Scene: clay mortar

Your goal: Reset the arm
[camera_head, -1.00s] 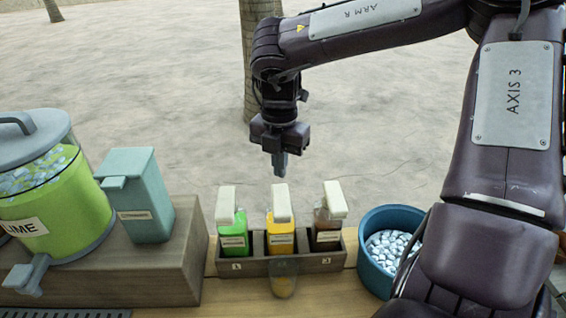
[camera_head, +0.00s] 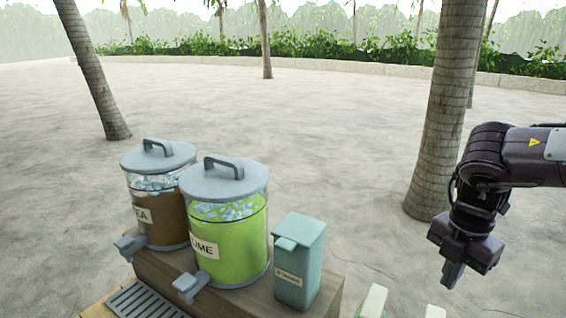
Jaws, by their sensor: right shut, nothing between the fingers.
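My right gripper (camera_head: 453,274) hangs from the right arm at the right side of the head view. It points down, its fingers are together, and nothing shows between them. It is above and to the right of the tops of two white-capped bottles (camera_head: 374,301), which are cut off by the bottom edge. The gripper appears apart from them. My left gripper is not in the head view.
A brown tea dispenser (camera_head: 165,215) and a green lime dispenser (camera_head: 232,250) stand on a wooden stand (camera_head: 322,303) at the lower left. A teal box (camera_head: 299,270) stands beside them. Palm trunks (camera_head: 445,120) rise from the sand behind.

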